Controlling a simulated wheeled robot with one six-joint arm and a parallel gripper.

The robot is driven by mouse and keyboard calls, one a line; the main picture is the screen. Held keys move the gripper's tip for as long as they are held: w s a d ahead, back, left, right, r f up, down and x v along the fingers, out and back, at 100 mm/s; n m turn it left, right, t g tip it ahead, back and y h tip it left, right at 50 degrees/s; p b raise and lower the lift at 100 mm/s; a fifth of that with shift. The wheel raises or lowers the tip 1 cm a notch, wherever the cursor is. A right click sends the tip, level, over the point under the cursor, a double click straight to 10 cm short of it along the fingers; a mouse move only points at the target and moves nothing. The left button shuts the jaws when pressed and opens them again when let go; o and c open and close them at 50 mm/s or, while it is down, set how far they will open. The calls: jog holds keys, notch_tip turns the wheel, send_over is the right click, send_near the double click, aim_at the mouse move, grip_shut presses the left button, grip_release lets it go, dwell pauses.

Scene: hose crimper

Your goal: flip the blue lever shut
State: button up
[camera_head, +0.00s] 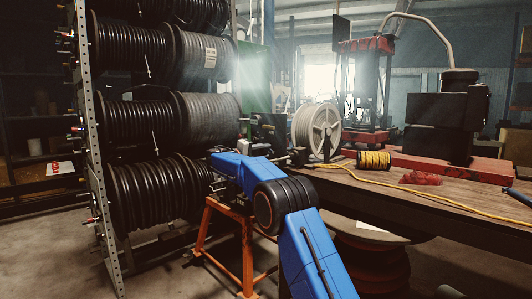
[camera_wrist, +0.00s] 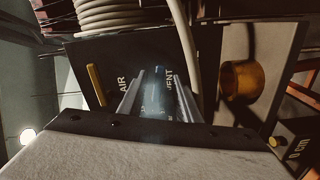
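In the wrist view, the two metal fingers of my gripper (camera_wrist: 157,90) reach toward a dark panel (camera_wrist: 110,55) lettered "AIR" and "VENT". The fingers stand apart. A hazy bluish shape, perhaps the blue lever (camera_wrist: 155,98), shows between them in front of the panel. Its outline is blurred, and I cannot tell its position or whether the fingers touch it. A yellow bar (camera_wrist: 96,84) stands out at the left of the panel. In the head view my arm hides the fingertips, and no blue lever can be made out there.
A brass-coloured cylinder (camera_wrist: 240,80) sits right of the panel, and a pale hose (camera_wrist: 184,40) passes close above the fingers. In the head view, hose reels (camera_head: 150,115) stand at left, and a workbench (camera_head: 430,195) carries a yellow spool (camera_head: 373,160) and a red cloth (camera_head: 420,178).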

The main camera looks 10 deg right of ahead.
jog(key=shift+x, duration=0.8)
jog(key=shift+c, duration=0.3)
grip_shut()
jog(key=shift+s+r+n, duration=0.1)
jog(key=shift+r+n, duration=0.15)
jog(key=shift+n, duration=0.5)
jog(key=shift+r+n, duration=0.3)
jog(key=shift+n, duration=0.45)
jog(key=shift+o, duration=0.3)
grip_release()
jog(key=v, duration=1.7)
jog(key=shift+a, duration=0.2)
